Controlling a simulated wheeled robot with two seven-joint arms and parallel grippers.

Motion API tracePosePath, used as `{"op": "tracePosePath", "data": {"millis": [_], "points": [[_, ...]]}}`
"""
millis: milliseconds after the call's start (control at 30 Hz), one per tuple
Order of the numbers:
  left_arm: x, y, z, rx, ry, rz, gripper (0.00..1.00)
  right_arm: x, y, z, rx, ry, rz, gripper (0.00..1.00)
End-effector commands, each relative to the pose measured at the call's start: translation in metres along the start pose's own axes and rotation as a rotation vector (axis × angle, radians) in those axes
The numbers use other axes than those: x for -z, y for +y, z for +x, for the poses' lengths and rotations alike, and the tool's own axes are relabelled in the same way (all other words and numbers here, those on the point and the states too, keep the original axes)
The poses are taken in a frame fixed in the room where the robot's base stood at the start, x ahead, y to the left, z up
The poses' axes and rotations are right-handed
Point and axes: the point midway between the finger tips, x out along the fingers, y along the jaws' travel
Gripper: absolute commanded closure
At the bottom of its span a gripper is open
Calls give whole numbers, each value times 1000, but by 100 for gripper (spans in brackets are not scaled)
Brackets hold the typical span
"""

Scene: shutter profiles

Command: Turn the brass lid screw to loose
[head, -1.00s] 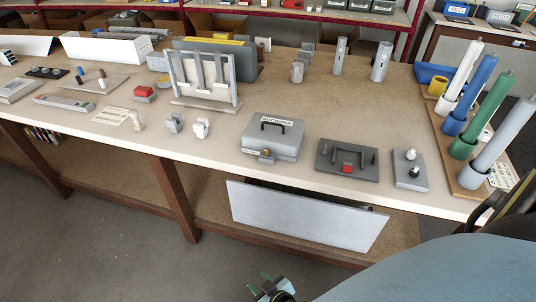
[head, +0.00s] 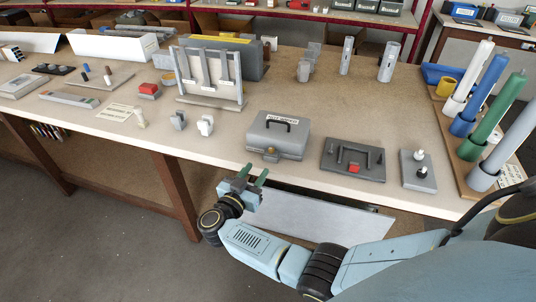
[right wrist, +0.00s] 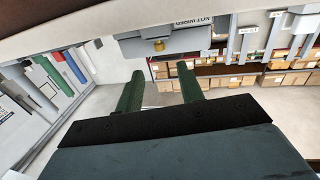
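The brass lid screw (head: 270,153) sits on the front of a grey lidded box (head: 290,140) with a dark handle and a white label. The box lid is down. In the right wrist view the brass screw (right wrist: 159,45) shows on the box (right wrist: 190,42), beyond the fingertips. My right gripper (head: 253,173) has two green fingers apart with nothing between them. It is in front of the table edge, below and left of the screw, not touching it. The right wrist view also shows the open fingers (right wrist: 160,75). The screw's exact turn position is too small to tell.
A dark plate with a red block (head: 353,167) and a grey plate with two knobs (head: 418,170) lie right of the box. Two small grey-white clips (head: 205,125) stand left. Coloured cylinders (head: 495,115) stand far right.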

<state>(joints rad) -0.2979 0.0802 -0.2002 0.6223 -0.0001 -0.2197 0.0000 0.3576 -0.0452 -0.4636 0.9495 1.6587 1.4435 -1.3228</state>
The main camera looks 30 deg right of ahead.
Motion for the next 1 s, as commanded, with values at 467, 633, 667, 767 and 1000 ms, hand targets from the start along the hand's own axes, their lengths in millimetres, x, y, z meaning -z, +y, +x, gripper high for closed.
{"op": "tracePosePath", "data": {"millis": [467, 633, 667, 767, 1000], "points": [[-4, 0, 9, 0, -6, -1, 64, 0, 0, 82, 2, 3, 0, 62], [-4, 0, 9, 0, -6, -1, 64, 0, 0, 88, 1, 1, 0, 62], [-4, 0, 9, 0, -6, -1, 64, 0, 0, 88, 1, 1, 0, 62], [-4, 0, 9, 0, -6, -1, 64, 0, 0, 88, 1, 0, 1, 62], [-4, 0, 9, 0, -6, -1, 64, 0, 0, 88, 1, 1, 1, 82]]}}
